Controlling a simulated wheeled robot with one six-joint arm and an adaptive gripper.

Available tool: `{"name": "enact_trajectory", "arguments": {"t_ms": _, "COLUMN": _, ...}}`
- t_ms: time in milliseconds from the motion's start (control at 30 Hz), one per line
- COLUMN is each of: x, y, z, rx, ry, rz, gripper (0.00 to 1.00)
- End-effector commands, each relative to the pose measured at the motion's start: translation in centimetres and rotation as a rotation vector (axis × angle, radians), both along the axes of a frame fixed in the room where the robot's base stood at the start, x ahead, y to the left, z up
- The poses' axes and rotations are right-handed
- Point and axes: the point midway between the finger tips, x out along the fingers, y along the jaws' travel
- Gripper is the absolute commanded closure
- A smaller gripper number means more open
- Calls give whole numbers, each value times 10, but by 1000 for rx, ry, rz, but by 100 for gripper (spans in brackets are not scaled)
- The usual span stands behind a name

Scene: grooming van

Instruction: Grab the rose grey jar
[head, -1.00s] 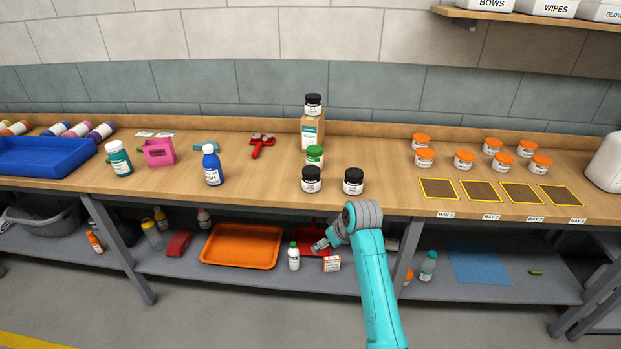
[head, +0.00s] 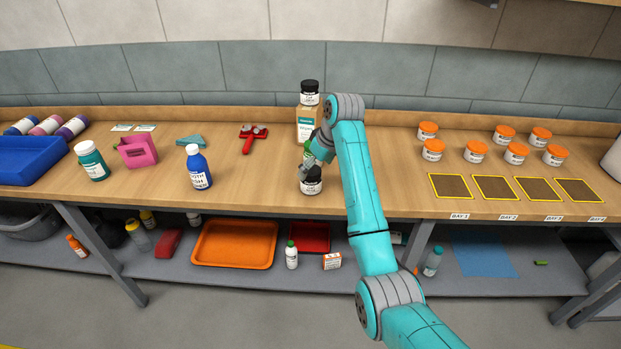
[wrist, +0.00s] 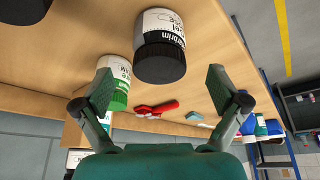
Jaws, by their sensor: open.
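No jar here looks clearly rose grey, and the labels are only partly readable. A white jar with a black lid (head: 312,188) stands near the front of the bench. It appears in the wrist view (wrist: 160,48) between and beyond the fingertips, its label partly reading "brim". My gripper (head: 305,170) is open and empty just over and behind it, partly covering its lid. A green-lidded jar (wrist: 115,82) is close behind, near one finger. Another black-lidded jar (head: 310,93) stands on a cardboard box. A third dark lid (wrist: 25,8) shows at the wrist view's corner; my arm hides it in the head view.
A blue bottle (head: 198,168) and red clamp-like tool (head: 252,137) are to the left on the bench. Several orange-lidded jars (head: 475,152) and yellow-edged bay mats (head: 494,188) are to the right. Bare wood lies between the blue bottle and the jars.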

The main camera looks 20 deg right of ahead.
Motion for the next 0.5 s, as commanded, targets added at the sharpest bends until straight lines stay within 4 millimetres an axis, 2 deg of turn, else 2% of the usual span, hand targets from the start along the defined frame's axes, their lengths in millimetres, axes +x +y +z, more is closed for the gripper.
{"name": "enact_trajectory", "arguments": {"t_ms": 267, "x": 8, "y": 4, "z": -18, "rx": 0, "ry": 0, "rz": 0, "gripper": 3}}
{"name": "enact_trajectory", "arguments": {"t_ms": 500, "x": 22, "y": 12, "z": -47, "rx": 0, "ry": 0, "rz": 1, "gripper": 3}}
